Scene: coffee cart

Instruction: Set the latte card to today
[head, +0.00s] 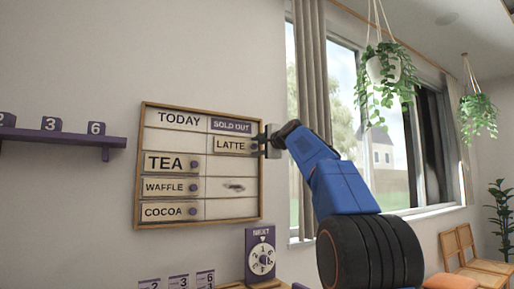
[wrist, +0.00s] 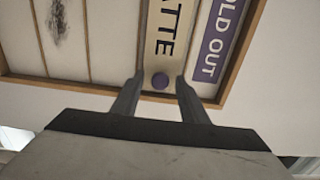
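The menu board (head: 198,221) hangs on the wall with a TODAY column on the left and a SOLD OUT column on the right. The latte card (head: 231,145) is in the top row under SOLD OUT; it also shows in the wrist view (wrist: 163,35) with its purple knob (wrist: 160,82). The top slot under TODAY is bare. My gripper (head: 262,143) is at the board's right edge by the card. In the wrist view my gripper (wrist: 159,79) has its fingers apart, one on each side of the knob, with gaps showing.
The tea card (head: 167,163), waffle card (head: 164,187) and cocoa card (head: 163,212) are under TODAY. A dark smudge (head: 234,186) marks a right-column slot. A purple shelf (head: 75,139) is at left. A dial stand (head: 260,258) is below the board. Plants hang at right.

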